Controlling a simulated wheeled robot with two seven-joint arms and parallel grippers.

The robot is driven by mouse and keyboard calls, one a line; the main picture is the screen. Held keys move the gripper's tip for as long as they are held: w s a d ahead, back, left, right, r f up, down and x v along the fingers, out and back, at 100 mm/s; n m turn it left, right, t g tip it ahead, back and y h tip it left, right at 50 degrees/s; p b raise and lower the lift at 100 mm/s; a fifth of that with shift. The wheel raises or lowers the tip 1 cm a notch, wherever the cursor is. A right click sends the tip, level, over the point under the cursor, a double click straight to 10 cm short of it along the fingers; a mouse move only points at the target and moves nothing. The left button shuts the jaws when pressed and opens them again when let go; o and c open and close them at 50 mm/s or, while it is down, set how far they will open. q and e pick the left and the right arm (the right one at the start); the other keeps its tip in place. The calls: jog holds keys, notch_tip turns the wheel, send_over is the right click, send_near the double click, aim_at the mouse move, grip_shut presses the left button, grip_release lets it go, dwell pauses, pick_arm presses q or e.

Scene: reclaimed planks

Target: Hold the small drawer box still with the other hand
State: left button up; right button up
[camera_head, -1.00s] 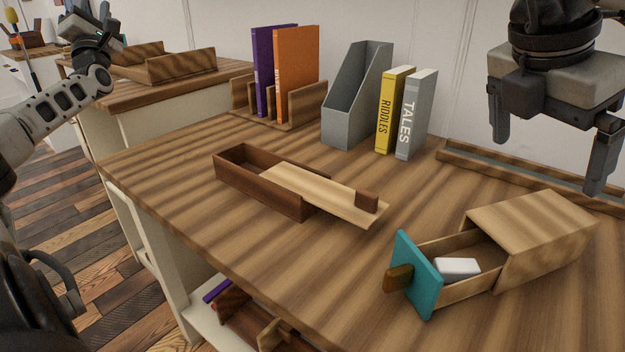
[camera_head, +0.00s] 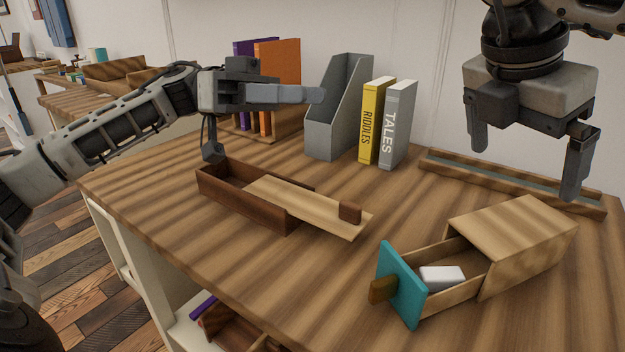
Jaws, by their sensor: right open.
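The small drawer box (camera_head: 515,228) is light striped wood and stands at the right front of the table. Its drawer is pulled partly out to the left, with a teal front (camera_head: 400,285) and a brown knob (camera_head: 382,290). A white block (camera_head: 442,277) lies in the drawer. My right gripper (camera_head: 525,170) is open and empty, above and behind the box, apart from it. My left gripper (camera_head: 266,125) has its fingers spread and empty, above the back left of a dark wooden box, far left of the drawer box.
The dark wooden box (camera_head: 245,208) has a pale sliding lid (camera_head: 290,205) partly out to the right. A grey file holder (camera_head: 338,120), a yellow book (camera_head: 372,125) and a grey book (camera_head: 398,125) stand behind. A long wooden tray (camera_head: 500,182) lies at the back right.

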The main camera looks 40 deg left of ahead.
aim_at(514, 239)
pick_arm(q)
jog(key=s+d+f+m+g+y, duration=0.1)
jog(key=s+d+f+m+y, duration=0.1)
jog(key=d+f+y, duration=0.1)
jog(key=s+d+f+m+g+y, duration=0.1)
jog(key=s+d+f+m+y, duration=0.1)
jog(key=f+y, duration=0.3)
notch_tip(514, 239, down, 3)
jog(key=shift+s+d+f+g, duration=0.1)
jog(key=shift+s+d+g, duration=0.25)
jog(key=shift+d, duration=0.2)
pick_arm(e)
jog(key=x, duration=1.6)
jog(key=c, duration=1.2)
pick_arm(q)
jog(key=shift+s, duration=0.1)
grip_shut()
